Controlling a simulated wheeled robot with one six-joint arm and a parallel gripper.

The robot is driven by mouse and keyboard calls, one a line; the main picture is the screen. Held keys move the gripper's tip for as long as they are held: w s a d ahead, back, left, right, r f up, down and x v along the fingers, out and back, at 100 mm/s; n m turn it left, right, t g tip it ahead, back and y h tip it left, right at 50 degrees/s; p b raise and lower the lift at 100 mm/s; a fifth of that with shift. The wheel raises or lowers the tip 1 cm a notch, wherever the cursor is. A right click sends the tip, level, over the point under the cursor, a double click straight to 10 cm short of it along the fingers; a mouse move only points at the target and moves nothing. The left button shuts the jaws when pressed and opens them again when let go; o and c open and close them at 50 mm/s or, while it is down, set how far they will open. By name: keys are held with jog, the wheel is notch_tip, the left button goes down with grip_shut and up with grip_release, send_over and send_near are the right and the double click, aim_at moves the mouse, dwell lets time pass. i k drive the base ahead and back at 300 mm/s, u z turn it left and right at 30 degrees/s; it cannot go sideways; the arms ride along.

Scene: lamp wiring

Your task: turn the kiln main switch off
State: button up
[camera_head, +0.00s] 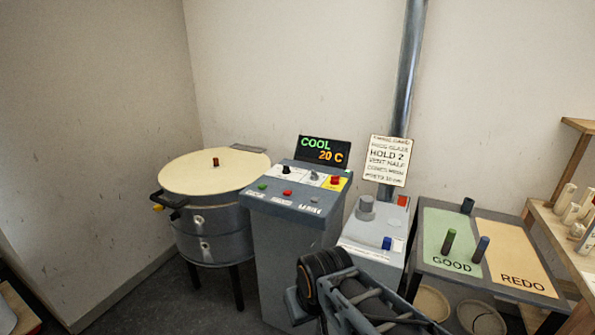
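The kiln (213,172) is a round grey drum with a cream lid, standing at the left on dark legs. Beside it on the right is a grey control cabinet (290,240) with a sloped panel. A red switch (336,181) sits on a yellow plate at the panel's upper right and looks like the main switch; its exact position is too small to tell. The display (323,152) above reads "COOL 20 C". Part of my arm shows at the bottom centre, in front of the cabinet and lower than its panel. My gripper's fingers are not visible.
The panel also has a black knob (286,170), a green button (262,187) and a red button (287,192). A grey unit with a blue knob (387,243) and a vertical pipe (408,70) stand to the right. Farther right is a GOOD/REDO table (473,270).

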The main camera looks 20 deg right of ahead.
aim_at(335, 180)
jog(key=u, duration=0.05)
jog(key=i, duration=0.9)
jog(key=z, duration=0.4)
